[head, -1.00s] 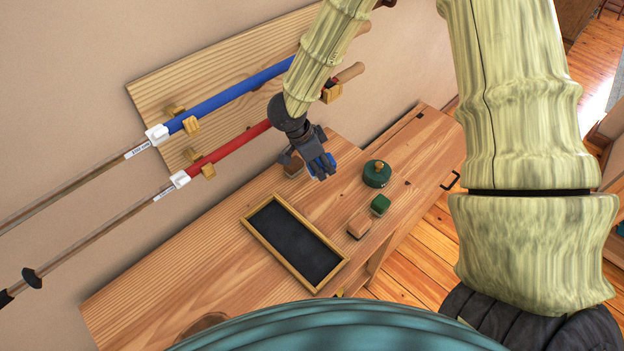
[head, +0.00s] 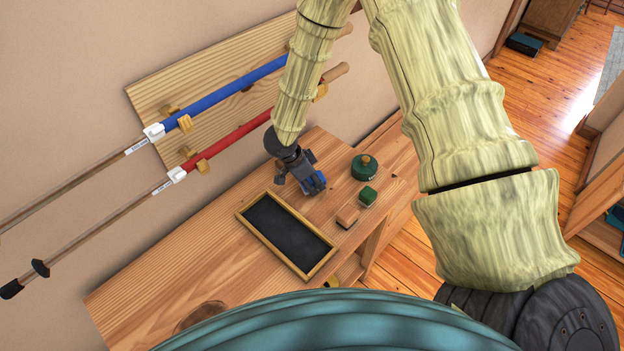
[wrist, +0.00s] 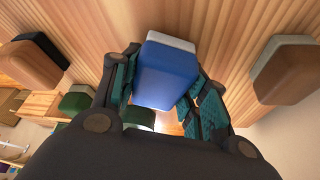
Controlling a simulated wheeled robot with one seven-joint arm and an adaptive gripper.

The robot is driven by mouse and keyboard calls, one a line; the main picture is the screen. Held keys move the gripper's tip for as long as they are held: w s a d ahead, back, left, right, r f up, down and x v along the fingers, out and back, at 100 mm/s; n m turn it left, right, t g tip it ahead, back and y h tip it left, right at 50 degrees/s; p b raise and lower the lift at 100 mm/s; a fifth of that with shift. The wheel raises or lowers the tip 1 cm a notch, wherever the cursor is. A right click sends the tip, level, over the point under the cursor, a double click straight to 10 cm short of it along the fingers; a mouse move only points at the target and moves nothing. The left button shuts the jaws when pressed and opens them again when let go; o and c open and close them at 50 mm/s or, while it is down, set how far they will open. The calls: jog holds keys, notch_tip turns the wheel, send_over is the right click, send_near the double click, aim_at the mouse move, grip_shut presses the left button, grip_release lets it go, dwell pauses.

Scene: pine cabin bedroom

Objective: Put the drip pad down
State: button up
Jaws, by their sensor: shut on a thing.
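The drip pad, a blue block with a pale grey layer, is in my gripper (head: 313,184). The pad (head: 318,183) shows blue below the fingers in the head view. In the wrist view it (wrist: 168,75) sits between the two fingers of my gripper (wrist: 165,90), which are shut on its sides. It is over the wooden bench top (head: 225,240), between the framed black tray and the green round tin. I cannot tell whether it touches the wood.
The wood-framed black tray (head: 325,262) lies just below the gripper. A green tin (head: 364,168), a green block (head: 368,196) and a brown block (head: 347,217) stand to the right. Another brown block (wrist: 285,70) is near the gripper. Poles (head: 225,145) hang on the wall behind.

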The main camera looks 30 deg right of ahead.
jog(key=shift+w+f, duration=0.35)
jog(key=shift+f, duration=0.1)
jog(key=shift+s+r, duration=0.1)
jog(key=shift+s, duration=0.1)
jog(key=o, duration=1.2)
jog(key=shift+c, duration=0.2)
jog(key=b+v, duration=0.2)
jog(key=v, duration=1)
